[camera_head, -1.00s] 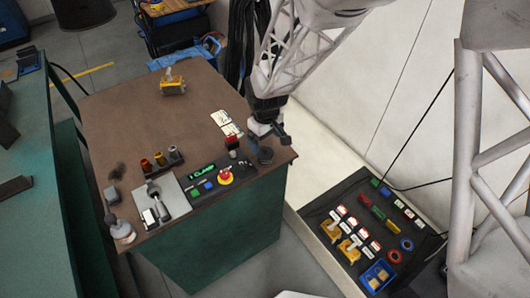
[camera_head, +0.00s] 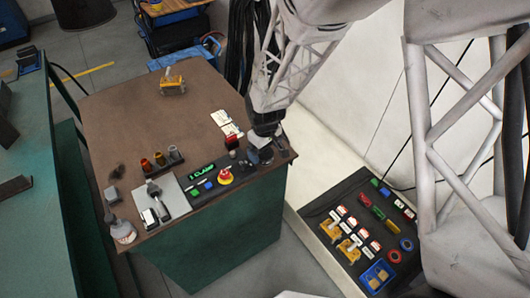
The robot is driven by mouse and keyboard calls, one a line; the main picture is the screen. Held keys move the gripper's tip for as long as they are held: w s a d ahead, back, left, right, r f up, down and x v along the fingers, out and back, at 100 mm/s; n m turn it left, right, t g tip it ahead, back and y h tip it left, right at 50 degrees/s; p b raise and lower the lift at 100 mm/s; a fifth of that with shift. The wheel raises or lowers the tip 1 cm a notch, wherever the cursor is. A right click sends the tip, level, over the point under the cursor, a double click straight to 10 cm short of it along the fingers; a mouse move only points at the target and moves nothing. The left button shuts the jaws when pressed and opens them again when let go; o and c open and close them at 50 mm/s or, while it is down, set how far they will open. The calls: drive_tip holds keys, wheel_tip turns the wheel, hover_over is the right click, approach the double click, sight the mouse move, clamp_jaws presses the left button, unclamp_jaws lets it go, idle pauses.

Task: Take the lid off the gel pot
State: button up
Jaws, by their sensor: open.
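The jaws are open. The fingertips are small and dark here, so I cannot tell whether they touch the lid. The lid cannot be told apart from the pot's body.
A control strip with a red emergency button (camera_head: 225,175) lies left of the pot. White cards (camera_head: 226,123) lie behind. A yellow clamp (camera_head: 173,85) stands farther back, and a white bottle (camera_head: 122,231) at the front left.

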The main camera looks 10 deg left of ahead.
idle(0.4)
drive_tip(key=c, duration=1)
drive_tip(key=shift+r, duration=0.1)
drive_tip(key=shift+r, duration=0.45)
wheel_tip(320, 180, up, 3)
drive_tip(key=shift+s+f, duration=0.1)
drive_tip(key=shift+f, duration=0.1)
drive_tip(key=s+d, duration=0.4)
drive_tip(key=s, duration=0.3)
drive_tip(key=s+d+r, duration=0.1)
drive_tip(key=s+d, duration=0.2)
drive_tip(key=s, duration=0.3)
drive_tip(key=shift+s+d, duration=0.35)
drive_tip(key=shift+s, duration=0.05)
drive_tip(key=shift+r, duration=0.15)
